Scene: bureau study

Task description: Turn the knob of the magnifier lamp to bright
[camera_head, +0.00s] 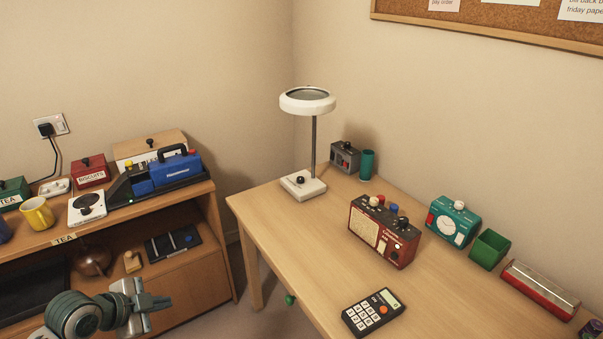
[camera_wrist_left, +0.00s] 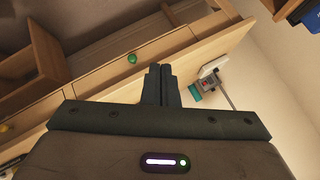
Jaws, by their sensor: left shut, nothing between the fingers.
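The magnifier lamp (camera_head: 303,190) stands upright at the desk's back left corner. It has a square white base, a dark post and a white ring head (camera_head: 308,104). Its small black knob (camera_head: 300,180) is on top of the base; its setting is too small to read. The lamp's white base also shows in the left wrist view (camera_wrist_left: 213,67), tilted by the camera. My left gripper (camera_head: 166,302) is low at the left, in front of the shelf and well apart from the lamp. Its fingers (camera_wrist_left: 161,72) are together and empty. My right gripper is not in view.
The desk (camera_head: 275,225) has a green drawer knob (camera_head: 290,299). A red radio-like box (camera_head: 384,231), a grey box (camera_head: 345,156), a teal cup (camera_head: 367,165) and a calculator (camera_head: 373,312) stand on it. The desktop before the lamp is clear. A low shelf (camera_head: 215,215) stands left.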

